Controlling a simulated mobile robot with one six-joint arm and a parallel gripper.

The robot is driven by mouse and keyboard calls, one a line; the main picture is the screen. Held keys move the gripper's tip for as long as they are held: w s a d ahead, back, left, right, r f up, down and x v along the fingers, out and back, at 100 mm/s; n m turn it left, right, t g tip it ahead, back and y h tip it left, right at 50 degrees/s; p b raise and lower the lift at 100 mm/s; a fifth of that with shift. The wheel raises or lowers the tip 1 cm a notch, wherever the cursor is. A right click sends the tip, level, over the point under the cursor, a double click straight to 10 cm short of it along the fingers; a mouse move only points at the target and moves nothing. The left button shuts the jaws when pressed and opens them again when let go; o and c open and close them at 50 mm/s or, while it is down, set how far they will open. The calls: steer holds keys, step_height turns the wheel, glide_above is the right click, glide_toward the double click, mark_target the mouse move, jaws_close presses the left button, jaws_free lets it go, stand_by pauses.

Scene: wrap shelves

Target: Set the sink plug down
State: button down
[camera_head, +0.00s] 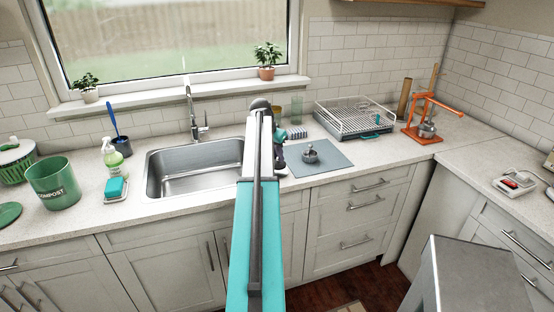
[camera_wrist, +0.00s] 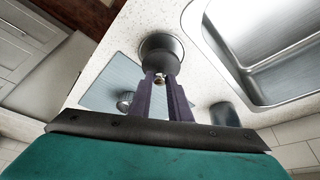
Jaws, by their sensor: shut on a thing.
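My gripper (camera_wrist: 160,82) is shut on the knob of the sink plug (camera_wrist: 160,48), a dark grey round metal piece, in the wrist view. The plug appears over the pale counter strip between the sink (camera_wrist: 194,30) and the blue-grey mat (camera_wrist: 97,97). I cannot tell whether it touches the counter. In the head view my arm hides most of the gripper and the plug, just right of the sink (camera_head: 150,178). The mat (camera_head: 325,168) lies to the right there, with a small metal item (camera_head: 310,153) on it.
A dish rack (camera_head: 360,115) stands behind the mat, and an orange press (camera_head: 425,125) farther right. Drinking glasses (camera_head: 296,110) stand near the wall. A soap bottle (camera_head: 113,155) and green compost bin (camera_head: 53,185) are left of the sink. The front counter right of the mat is clear.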

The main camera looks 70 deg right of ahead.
steer(key=shift+f+p, duration=0.4)
steer(key=shift+f, duration=0.85)
steer(key=shift+f, duration=0.15)
steer(key=c, duration=1.6)
jaws_free()
steer(key=shift+c, duration=0.2)
steer(key=shift+a+r, duration=0.1)
steer(key=shift+r, duration=0.15)
steer(key=b+v, duration=0.2)
steer(key=v, duration=0.9)
steer(key=shift+a+r+b, duration=0.2)
steer(key=shift+r+b, duration=0.15)
